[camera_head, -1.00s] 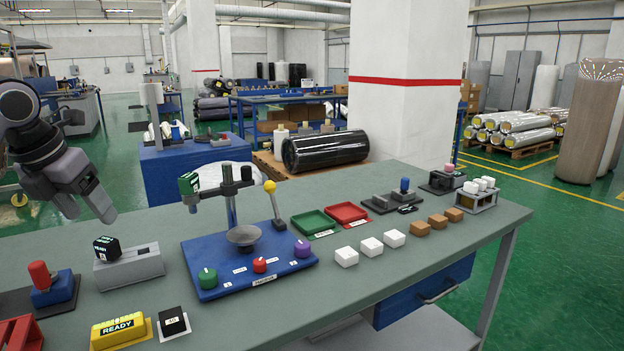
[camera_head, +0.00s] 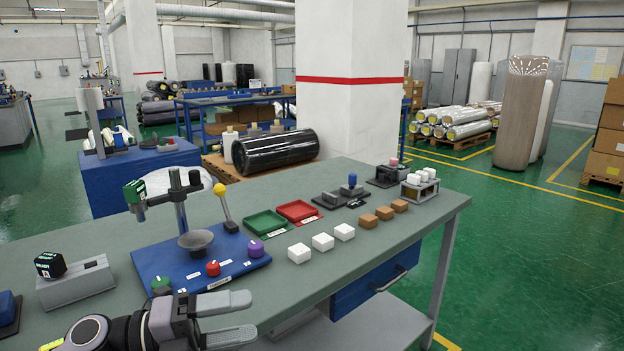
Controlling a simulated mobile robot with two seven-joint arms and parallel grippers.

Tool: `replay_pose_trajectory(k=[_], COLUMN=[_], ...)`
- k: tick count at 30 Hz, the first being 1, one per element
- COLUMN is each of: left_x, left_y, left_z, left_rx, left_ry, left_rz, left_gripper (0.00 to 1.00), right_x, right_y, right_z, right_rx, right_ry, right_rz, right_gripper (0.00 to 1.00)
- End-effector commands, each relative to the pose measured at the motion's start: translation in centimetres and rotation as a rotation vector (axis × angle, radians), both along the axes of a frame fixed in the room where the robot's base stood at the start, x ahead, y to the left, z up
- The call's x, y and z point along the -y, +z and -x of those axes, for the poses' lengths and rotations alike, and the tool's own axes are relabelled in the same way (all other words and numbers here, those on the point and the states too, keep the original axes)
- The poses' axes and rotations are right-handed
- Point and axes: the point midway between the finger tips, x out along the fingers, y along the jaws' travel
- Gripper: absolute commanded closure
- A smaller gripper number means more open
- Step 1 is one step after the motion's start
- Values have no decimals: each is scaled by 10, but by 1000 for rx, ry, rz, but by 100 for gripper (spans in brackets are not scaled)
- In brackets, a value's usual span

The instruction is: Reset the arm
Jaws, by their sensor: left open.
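My left gripper (camera_head: 251,315) is at the bottom of the head view, its arm coming in from the lower left. Its two grey fingers are apart and point right, with nothing between them. It is in front of the blue test stand (camera_head: 226,263) and overlaps the near part of the grey table (camera_head: 340,266) in the picture. The stand carries a dark dish (camera_head: 196,240), a yellow-knobbed lever (camera_head: 223,205) and green, red and purple knobs. My right gripper is not in view.
White blocks (camera_head: 322,242) and brown blocks (camera_head: 384,213) sit in rows on the table. Green (camera_head: 266,223) and red (camera_head: 298,211) trays lie behind them. Green floor is open at right.

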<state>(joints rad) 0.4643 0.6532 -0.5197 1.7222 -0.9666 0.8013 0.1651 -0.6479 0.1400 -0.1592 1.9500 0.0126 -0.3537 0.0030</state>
Motion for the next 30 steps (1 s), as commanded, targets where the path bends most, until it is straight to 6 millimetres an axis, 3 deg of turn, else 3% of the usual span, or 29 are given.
replay_pose_trajectory(k=[3, 8, 14, 17, 21, 24, 30], left_x=[5, -10, -42, -60, -78, -85, -89], left_y=[-12, -42, -114, -160, -226, -261, -296], left_z=[4, 4, 20, 41, 89, 126, 172], left_rx=[-158, -402, -766, -966, -1248, -1416, -1603], left_ry=[116, 324, 633, 802, 1026, 1154, 1288], left_rz=[227, 487, 732, 819, 899, 927, 944], left_gripper=[30, 30, 30, 30, 30, 30, 30], right_x=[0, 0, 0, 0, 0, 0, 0], right_y=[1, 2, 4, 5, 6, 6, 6], right_z=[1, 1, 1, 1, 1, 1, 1], right_rx=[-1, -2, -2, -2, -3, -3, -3], right_ry=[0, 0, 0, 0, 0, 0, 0], right_rz=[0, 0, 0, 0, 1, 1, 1], right_gripper=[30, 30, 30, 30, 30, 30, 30])
